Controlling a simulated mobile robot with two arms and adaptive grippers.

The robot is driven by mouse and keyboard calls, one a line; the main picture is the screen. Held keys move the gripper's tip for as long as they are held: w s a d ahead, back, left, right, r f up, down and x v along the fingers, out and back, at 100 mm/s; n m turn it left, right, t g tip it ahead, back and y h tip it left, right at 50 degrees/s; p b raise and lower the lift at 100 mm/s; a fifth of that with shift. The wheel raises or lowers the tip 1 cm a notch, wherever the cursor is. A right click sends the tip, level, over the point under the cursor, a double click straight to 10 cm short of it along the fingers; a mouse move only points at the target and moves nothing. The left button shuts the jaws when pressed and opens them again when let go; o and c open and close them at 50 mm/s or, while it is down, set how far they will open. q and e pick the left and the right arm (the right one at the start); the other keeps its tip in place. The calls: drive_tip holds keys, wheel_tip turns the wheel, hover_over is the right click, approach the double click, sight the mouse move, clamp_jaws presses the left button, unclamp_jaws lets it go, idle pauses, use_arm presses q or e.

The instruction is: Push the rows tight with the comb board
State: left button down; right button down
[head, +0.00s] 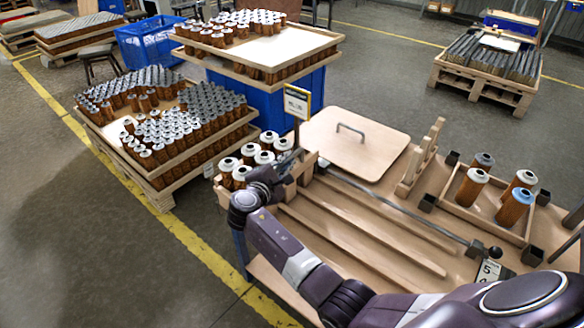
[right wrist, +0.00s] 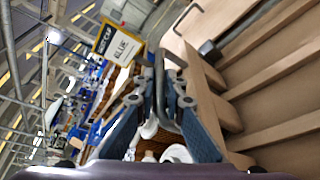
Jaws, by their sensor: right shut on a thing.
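The comb board (head: 302,172) is a wooden piece at the left end of the worktable, partly hidden by my right gripper. My right gripper (head: 278,172) is beside it, at the end of my arm reaching in from the right. In the right wrist view its blue-padded fingers (right wrist: 165,105) are shut on an upright grey handle (right wrist: 160,75), which seems to belong to the comb board; wood (right wrist: 208,85) shows just right of the fingers. White-topped brown cartridges (head: 265,150) stand in rows just beyond the gripper. Cartridges behind the hand are hidden. My left gripper is out of view.
A notched wooden stand (head: 421,158) and a flat lid with handle (head: 370,150) are on the worktable. A tray (head: 462,212) there holds several cartridges. Wooden rails (head: 360,235) and a metal rod (head: 400,208) cross the table. Full pallets (head: 170,185) stand left.

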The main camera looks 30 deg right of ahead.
drive_tip(key=shift+s, duration=0.1)
drive_tip(key=c, duration=2.5)
unclamp_jaws()
drive_tip(key=o, duration=0.5)
drive_tip(key=shift+s+a, duration=0.1)
drive_tip(key=shift+s, duration=0.05)
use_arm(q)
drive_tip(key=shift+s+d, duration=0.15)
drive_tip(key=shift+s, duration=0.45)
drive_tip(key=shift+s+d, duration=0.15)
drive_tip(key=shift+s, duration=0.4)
use_arm(e)
drive_tip(key=v, duration=1.1)
drive_tip(key=shift+s+a+r, duration=0.1)
drive_tip(key=shift+s+a, duration=0.1)
drive_tip(key=shift+s, duration=0.05)
